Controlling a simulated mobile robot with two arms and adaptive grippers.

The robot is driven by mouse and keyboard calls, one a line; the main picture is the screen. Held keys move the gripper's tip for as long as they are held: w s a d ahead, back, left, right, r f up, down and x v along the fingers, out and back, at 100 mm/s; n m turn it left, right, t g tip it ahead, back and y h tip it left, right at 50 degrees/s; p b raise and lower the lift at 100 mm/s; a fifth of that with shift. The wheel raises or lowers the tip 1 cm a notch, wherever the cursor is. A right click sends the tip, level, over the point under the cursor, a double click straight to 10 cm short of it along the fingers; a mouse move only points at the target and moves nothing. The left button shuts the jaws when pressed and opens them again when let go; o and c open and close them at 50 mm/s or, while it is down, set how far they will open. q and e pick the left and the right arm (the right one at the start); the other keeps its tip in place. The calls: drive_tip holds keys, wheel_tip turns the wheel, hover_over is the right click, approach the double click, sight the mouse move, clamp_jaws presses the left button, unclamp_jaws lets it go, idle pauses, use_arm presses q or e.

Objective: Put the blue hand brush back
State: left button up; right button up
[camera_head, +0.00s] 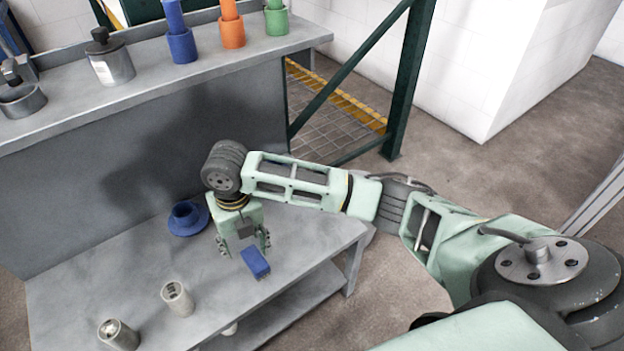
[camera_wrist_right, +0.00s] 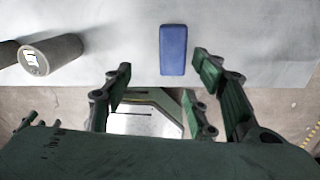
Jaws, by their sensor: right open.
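The blue hand brush (camera_head: 255,262) lies on the lower grey table, near its front right part. In the right wrist view the brush (camera_wrist_right: 173,50) shows as a blue block ahead of the fingers, apart from them. My right gripper (camera_head: 243,247) points down just behind the brush, open and empty. Its spread fingers also show in the right wrist view (camera_wrist_right: 160,88). A blue round piece with a wide flange and a raised hollow centre (camera_head: 186,217) sits on the table, left of the gripper. My left gripper is not in view.
Two pale cylinders (camera_head: 177,297) (camera_head: 119,333) stand at the table's front left. The raised shelf (camera_head: 75,98) behind holds blue (camera_head: 182,47), orange (camera_head: 232,33) and green (camera_head: 277,20) cups with coloured rods, and a grey jar (camera_head: 112,64). The table's right end is clear.

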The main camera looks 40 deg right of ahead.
drive_tip(key=s+a+f+m, duration=0.2)
drive_tip(key=m, duration=0.1)
drive_tip(key=s+a+f+m+y, duration=0.1)
drive_tip(key=s+a+f+m, duration=0.1)
drive_tip(key=m, duration=0.1)
drive_tip(key=s+a+f+m+t+y, duration=0.1)
drive_tip(key=s+a+f+m, duration=0.1)
drive_tip(key=shift+s+m, duration=0.3)
drive_tip(key=shift+m, duration=0.1)
drive_tip(key=s+d+f+m+t+h, duration=0.1)
drive_tip(key=s+d+f+m, duration=0.2)
drive_tip(key=m, duration=0.9)
drive_tip(key=s+d+f+m+t+h, duration=0.1)
drive_tip(key=s+d+f+m, duration=0.2)
drive_tip(key=s+d+m, duration=0.7)
drive_tip(key=shift+s+f+m, duration=0.2)
drive_tip(key=shift+s+m, duration=0.8)
drive_tip(key=shift+s, duration=0.25)
